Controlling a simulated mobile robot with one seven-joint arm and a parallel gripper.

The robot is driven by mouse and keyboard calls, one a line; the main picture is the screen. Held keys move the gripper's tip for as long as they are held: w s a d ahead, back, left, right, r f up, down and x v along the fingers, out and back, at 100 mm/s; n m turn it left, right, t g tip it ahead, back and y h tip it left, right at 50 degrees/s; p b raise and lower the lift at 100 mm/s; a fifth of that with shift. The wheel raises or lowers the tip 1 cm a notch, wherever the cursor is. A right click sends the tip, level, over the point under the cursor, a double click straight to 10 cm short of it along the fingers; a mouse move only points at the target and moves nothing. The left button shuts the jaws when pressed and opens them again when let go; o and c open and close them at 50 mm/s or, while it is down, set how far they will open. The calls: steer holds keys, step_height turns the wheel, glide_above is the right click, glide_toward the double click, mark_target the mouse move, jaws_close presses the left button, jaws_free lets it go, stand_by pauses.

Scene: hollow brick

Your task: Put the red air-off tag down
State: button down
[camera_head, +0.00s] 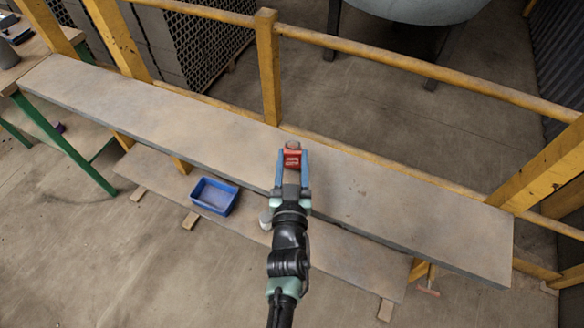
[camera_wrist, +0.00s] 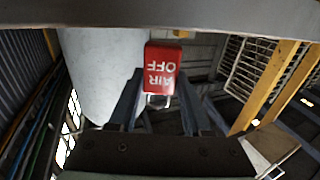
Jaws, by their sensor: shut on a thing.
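The red air-off tag (camera_head: 292,159) is between the blue fingers of my gripper (camera_head: 292,165) in the head view. In the wrist view the tag (camera_wrist: 161,68) shows its white "AIR OFF" lettering upside down, with my gripper's fingers (camera_wrist: 160,100) on either side of its lower end. My gripper is shut on the tag. In the head view it overlaps the middle of the long grey bench top (camera_head: 400,205). I cannot tell whether the tag touches the bench or hangs above it.
A blue bin (camera_head: 213,196) stands on the lower shelf (camera_head: 160,178), left of my arm. Yellow railing (camera_head: 410,70) runs behind the bench, with a post (camera_head: 268,70) near the gripper. The bench top looks clear on both sides.

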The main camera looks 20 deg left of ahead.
steer(key=shift+f, duration=1)
steer(key=shift+f+b, duration=0.15)
steer(key=shift+b, duration=0.25)
steer(key=shift+c, duration=1.7)
jaws_free()
